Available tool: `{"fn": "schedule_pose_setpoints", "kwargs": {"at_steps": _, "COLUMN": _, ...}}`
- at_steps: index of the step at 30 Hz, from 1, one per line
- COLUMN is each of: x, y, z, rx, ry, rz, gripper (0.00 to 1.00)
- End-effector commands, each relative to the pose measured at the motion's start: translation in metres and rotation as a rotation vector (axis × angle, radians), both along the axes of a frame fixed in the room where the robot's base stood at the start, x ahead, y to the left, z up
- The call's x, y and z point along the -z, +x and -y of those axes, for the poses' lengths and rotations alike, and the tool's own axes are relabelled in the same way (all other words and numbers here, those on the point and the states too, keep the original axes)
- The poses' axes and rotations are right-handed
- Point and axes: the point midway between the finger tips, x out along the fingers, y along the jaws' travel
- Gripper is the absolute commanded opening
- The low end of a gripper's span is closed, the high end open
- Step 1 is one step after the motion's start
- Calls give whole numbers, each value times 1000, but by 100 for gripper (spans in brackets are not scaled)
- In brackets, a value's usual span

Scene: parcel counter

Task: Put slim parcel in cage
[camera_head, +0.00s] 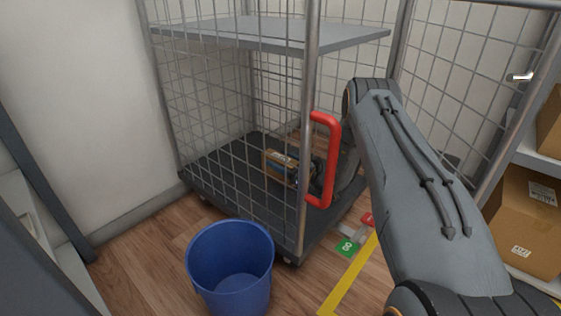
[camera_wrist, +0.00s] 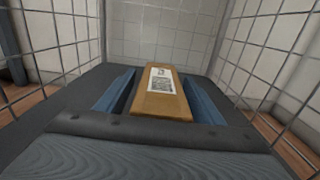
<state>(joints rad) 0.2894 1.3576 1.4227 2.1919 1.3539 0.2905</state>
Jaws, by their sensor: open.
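The slim parcel (camera_wrist: 166,105), a narrow brown box with a white label, lies on the dark floor of the wire cage (camera_wrist: 75,108) in the wrist view. My gripper (camera_wrist: 160,76) is open, with one blue-grey finger on each side of the parcel. In the head view the parcel (camera_head: 275,160) shows through the mesh, low inside the cage (camera_head: 225,193). My gripper is there too, partly hidden by the mesh and the red handle.
A grey shelf (camera_head: 270,32) spans the cage above. The red handle (camera_head: 333,160) stands at the cage's front edge, close to my arm. A blue bin (camera_head: 230,268) stands before the cage. Boxes (camera_head: 525,220) sit on shelving at right. Cage floor around the parcel looks clear.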

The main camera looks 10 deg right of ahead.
Motion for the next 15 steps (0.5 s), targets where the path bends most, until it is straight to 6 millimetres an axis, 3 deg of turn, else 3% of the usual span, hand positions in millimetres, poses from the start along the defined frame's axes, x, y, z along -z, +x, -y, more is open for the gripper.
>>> {"fn": "schedule_pose_setpoints", "kwargs": {"at_steps": 5, "x": -3, "y": -7, "z": 5, "rx": 2, "ry": 0, "rz": -1, "gripper": 62}}
{"fn": "schedule_pose_setpoints", "kwargs": {"at_steps": 15, "x": -5, "y": -60, "z": 45, "rx": 4, "ry": 1, "rz": -2, "gripper": 62}}
